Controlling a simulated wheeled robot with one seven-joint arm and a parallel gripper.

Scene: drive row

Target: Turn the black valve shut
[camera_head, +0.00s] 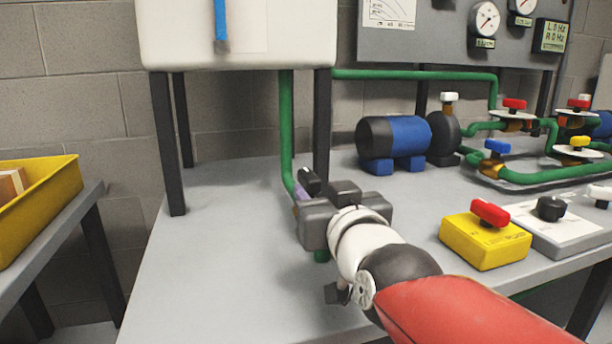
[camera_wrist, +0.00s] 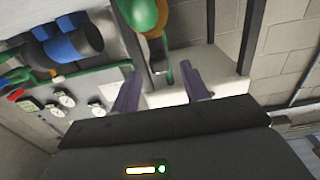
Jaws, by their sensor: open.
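The black valve handle (camera_head: 310,181) sits low on the green vertical pipe (camera_head: 286,130) that comes down from the white tank. In the head view my gripper (camera_head: 303,192) is right at this valve, and its body hides the valve's lower part. A bit of one purple finger shows beside the handle.
The white tank (camera_head: 240,35) stands on dark legs (camera_head: 168,145) behind my arm. A blue pump (camera_head: 395,137), a yellow box with a red knob (camera_head: 484,240) and a grey box with a black knob (camera_head: 572,232) stand to the right. The table's left part is clear.

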